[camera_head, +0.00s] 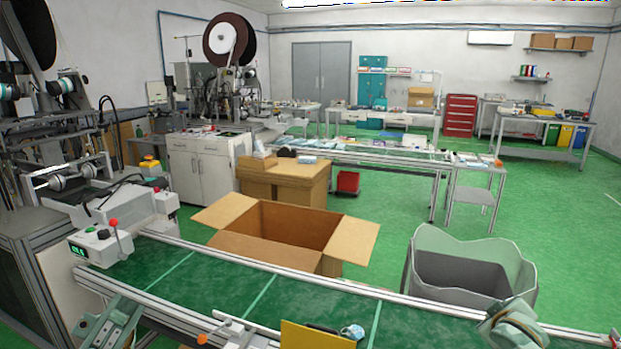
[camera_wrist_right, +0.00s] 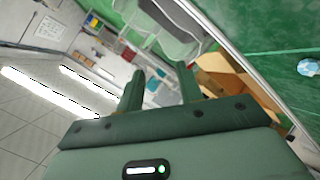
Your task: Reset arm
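My right gripper (camera_wrist_right: 160,85) shows in the right wrist view with its two dark green fingers apart and nothing between them. In the head view a pale green part of my right arm (camera_head: 515,322) is at the lower right, over the near conveyor's edge. A pale green part of my left arm (camera_head: 108,326) is at the lower left; its fingers cannot be made out. A blue-and-white mask (camera_head: 352,331) lies on the green conveyor (camera_head: 215,277), clear of both arms. It also shows at the right edge of the right wrist view (camera_wrist_right: 308,67).
An open cardboard box (camera_head: 270,250) and a grey bin (camera_head: 465,280) with a clear liner stand behind the conveyor. A control box (camera_head: 100,246) with a red-knobbed lever is at left. A yellow panel (camera_head: 312,336) stands at the near edge. Green floor beyond is open at right.

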